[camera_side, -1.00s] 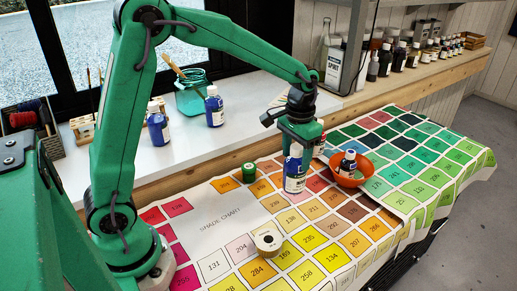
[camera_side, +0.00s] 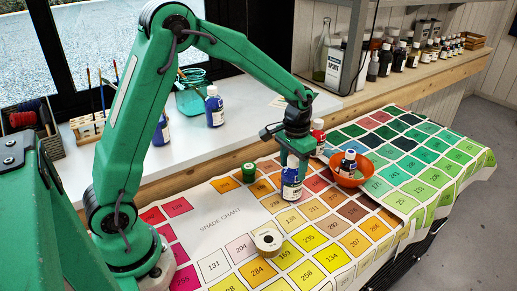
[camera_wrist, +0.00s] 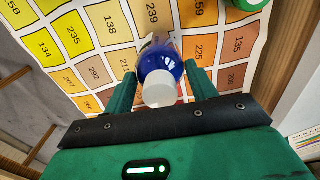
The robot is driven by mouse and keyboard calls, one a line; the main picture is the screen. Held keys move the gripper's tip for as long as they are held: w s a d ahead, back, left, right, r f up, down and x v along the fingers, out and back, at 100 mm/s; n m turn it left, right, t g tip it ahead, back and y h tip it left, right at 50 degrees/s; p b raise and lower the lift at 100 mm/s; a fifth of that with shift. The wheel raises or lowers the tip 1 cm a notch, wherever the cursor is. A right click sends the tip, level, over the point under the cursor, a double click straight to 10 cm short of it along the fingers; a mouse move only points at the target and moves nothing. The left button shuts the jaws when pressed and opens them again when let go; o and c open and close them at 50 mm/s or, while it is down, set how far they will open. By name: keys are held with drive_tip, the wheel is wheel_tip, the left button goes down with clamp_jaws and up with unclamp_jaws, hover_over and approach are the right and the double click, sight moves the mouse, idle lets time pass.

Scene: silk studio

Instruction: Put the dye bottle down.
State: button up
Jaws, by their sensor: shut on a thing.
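The dye bottle (camera_side: 291,190) is blue with a pale label and a white cap. It is upright low over the shade chart (camera_side: 225,222), its base at or very near the surface; I cannot tell whether it touches. My gripper (camera_side: 293,168) points down and is shut on the bottle, hiding its upper part in the side view. In the wrist view the blue bottle (camera_wrist: 160,64) and its white cap sit between the two green fingers of my gripper (camera_wrist: 162,80).
Close to the right is an orange bowl (camera_side: 335,179) with a small bottle in it. A red bottle (camera_side: 318,133) stands behind my gripper. The chart's front is mostly clear.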

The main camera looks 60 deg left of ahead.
drive_tip(key=shift+f, duration=0.1)
drive_tip(key=o, duration=1.6)
drive_tip(key=shift+o, duration=0.2)
wheel_tip(320, 180, up, 12)
